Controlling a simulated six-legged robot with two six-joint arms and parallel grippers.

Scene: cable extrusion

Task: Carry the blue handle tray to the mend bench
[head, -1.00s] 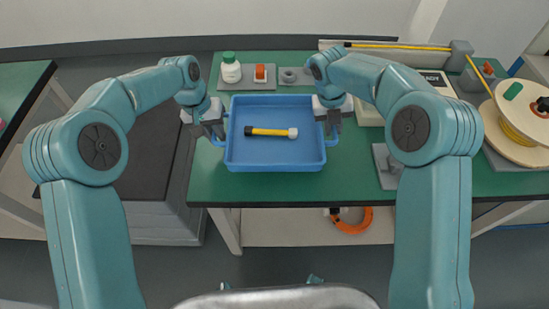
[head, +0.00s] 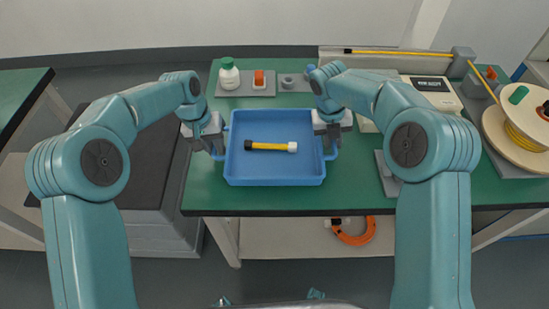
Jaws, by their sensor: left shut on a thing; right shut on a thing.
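The blue handle tray (head: 275,180) is over the front middle of a green-topped bench (head: 205,190). A short yellow cable piece (head: 270,146) with a black left end and a white right end lies in it. My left gripper (head: 217,150) is shut on the tray's left handle (head: 223,155). My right gripper (head: 330,148) is shut on its right handle (head: 334,153). The tray looks level. I cannot tell whether its underside touches the bench. Nothing visible marks which bench is the mend bench.
Another green top (head: 20,95) is at the far left. An orange coil (head: 355,232) is below.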

